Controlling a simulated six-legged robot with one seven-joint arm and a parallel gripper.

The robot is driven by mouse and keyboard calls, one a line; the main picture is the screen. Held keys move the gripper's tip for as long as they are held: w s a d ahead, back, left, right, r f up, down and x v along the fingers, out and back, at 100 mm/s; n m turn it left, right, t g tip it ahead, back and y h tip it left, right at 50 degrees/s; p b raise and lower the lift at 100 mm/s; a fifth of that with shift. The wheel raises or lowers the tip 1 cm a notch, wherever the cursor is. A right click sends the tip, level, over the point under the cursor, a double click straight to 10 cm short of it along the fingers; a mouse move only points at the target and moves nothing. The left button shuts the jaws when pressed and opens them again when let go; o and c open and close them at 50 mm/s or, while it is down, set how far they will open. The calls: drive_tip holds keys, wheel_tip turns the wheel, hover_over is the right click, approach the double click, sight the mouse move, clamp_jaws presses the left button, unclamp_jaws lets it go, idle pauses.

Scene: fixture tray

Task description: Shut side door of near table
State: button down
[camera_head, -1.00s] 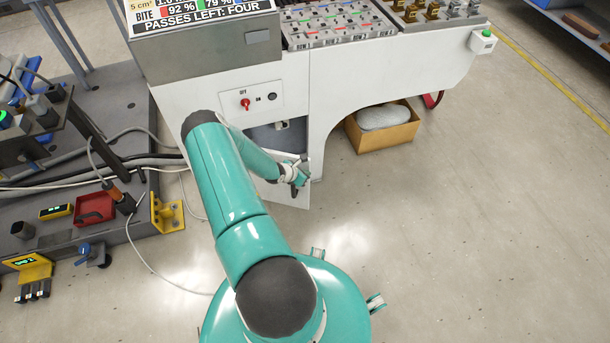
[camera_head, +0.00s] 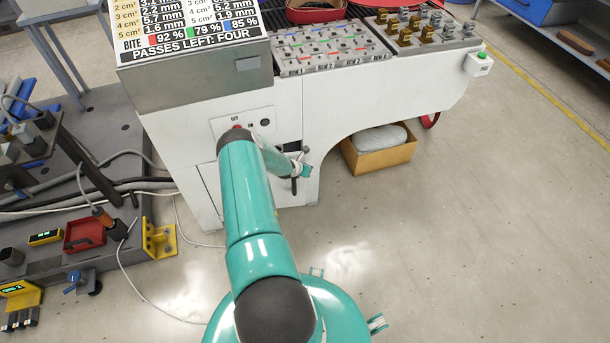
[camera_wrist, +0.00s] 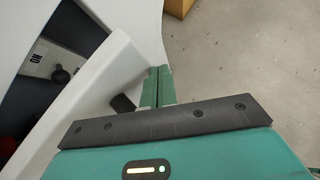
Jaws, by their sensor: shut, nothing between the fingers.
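The near table (camera_head: 345,100) is a white cabinet-like bench with a knob panel (camera_head: 243,122) on its front. Its side door (camera_head: 283,193) is a white panel low on the front, largely behind my arm. A dark gap (camera_head: 291,147) shows above it. In the wrist view the door's thick white edge (camera_wrist: 103,82) runs diagonally, with a dark opening (camera_wrist: 70,35) behind it, so the door stands partly open. A dark handle (camera_wrist: 122,103) is on its outer side. My gripper (camera_head: 304,166) is shut and empty by the door's outer face; its green fingertips (camera_wrist: 157,75) look close, contact unclear.
A cardboard box (camera_head: 380,158) with a wrapped item sits under the table at right. A grey platform (camera_head: 70,215) with cables, a red tray (camera_head: 84,234) and a yellow bracket (camera_head: 160,239) stands at left. The floor at right is clear.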

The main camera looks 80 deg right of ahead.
drive_tip(key=shift+w+d+n, duration=0.15)
drive_tip(key=shift+w+d, duration=0.1)
drive_tip(key=shift+d, duration=0.35)
drive_tip(key=shift+w+d+n, duration=0.15)
drive_tip(key=shift+w+d, duration=0.1)
drive_tip(key=shift+d, duration=0.35)
